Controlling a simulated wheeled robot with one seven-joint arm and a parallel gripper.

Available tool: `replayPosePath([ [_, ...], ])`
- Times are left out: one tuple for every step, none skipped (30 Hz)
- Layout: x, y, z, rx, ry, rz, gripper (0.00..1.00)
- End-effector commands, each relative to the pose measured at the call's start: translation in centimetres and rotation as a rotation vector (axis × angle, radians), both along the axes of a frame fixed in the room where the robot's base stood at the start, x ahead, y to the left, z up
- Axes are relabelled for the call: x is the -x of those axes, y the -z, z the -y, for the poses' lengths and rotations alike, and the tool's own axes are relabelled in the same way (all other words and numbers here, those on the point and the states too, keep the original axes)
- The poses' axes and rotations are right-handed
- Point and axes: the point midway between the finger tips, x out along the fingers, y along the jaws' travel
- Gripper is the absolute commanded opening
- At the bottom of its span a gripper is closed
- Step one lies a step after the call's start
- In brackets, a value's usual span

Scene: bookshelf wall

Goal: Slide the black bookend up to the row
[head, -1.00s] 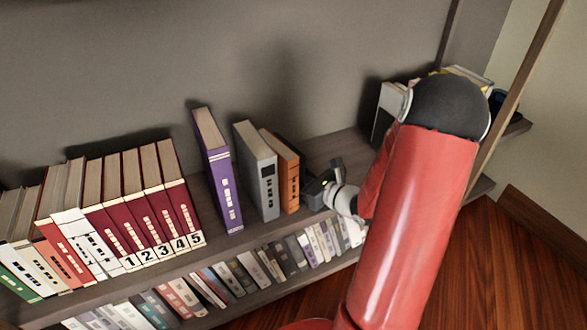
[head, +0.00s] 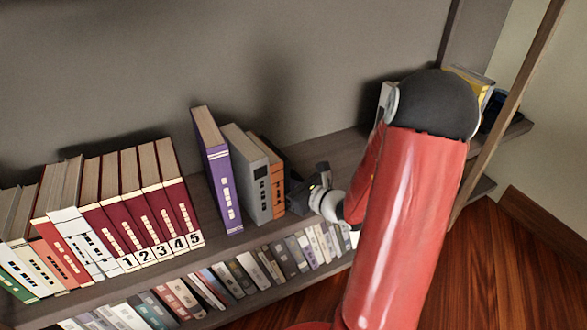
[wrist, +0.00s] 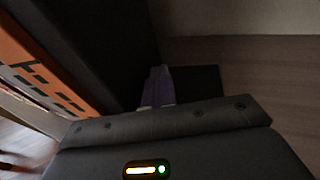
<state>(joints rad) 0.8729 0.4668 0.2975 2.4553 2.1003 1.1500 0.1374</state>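The black bookend (wrist: 105,40) stands upright against the orange book (wrist: 38,68) in the wrist view, and its dark foot (wrist: 208,77) lies flat on the shelf. In the head view only a dark sliver of it shows between the orange book (head: 268,175) and my gripper (head: 312,186). My gripper's fingertips also show in the wrist view (wrist: 158,86). They are together, low beside the upright plate and over the foot, with nothing seen between them. Whether they touch the plate is hard to tell. The row includes a grey book (head: 254,180) and a leaning purple book (head: 217,170).
Red numbered volumes (head: 140,200) stand further left, with a gap before the purple book. A lower shelf holds many small books (head: 245,275). A yellow item (head: 468,82) stands at the far right end. The shelf behind my gripper (head: 335,150) is clear.

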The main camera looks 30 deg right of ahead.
Motion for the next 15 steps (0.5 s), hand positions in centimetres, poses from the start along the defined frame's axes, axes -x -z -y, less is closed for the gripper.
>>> replayPosePath([
  [0.0,0.1,-0.8,-0.001,-0.012,0.001,0.00],
  [0.0,0.1,-1.0,-0.001,-0.012,0.001,0.00],
  [0.1,0.1,-1.2,-0.001,-0.012,0.000,0.00],
  [0.1,0.1,-1.4,-0.001,-0.012,0.000,0.00],
  [0.1,0.1,-1.6,-0.001,-0.012,0.000,0.00],
  [0.1,0.1,-1.8,-0.001,-0.012,0.001,0.00],
  [0.1,0.1,-2.0,-0.001,-0.013,0.001,0.00],
  [0.0,0.1,-2.2,-0.001,-0.013,0.001,0.00],
  [0.0,0.1,-2.4,-0.001,-0.013,0.001,0.00],
  [0.0,0.0,-2.6,-0.001,-0.013,0.001,0.00],
  [0.0,0.1,-2.8,0.000,-0.013,0.001,0.00],
  [0.1,0.0,-3.0,0.000,-0.013,0.001,0.00],
  [0.1,0.0,-3.2,0.000,-0.012,0.001,0.00],
  [0.1,0.0,-3.3,-0.001,-0.012,0.001,0.00],
  [0.1,0.0,-3.5,0.000,-0.013,0.001,0.00],
])
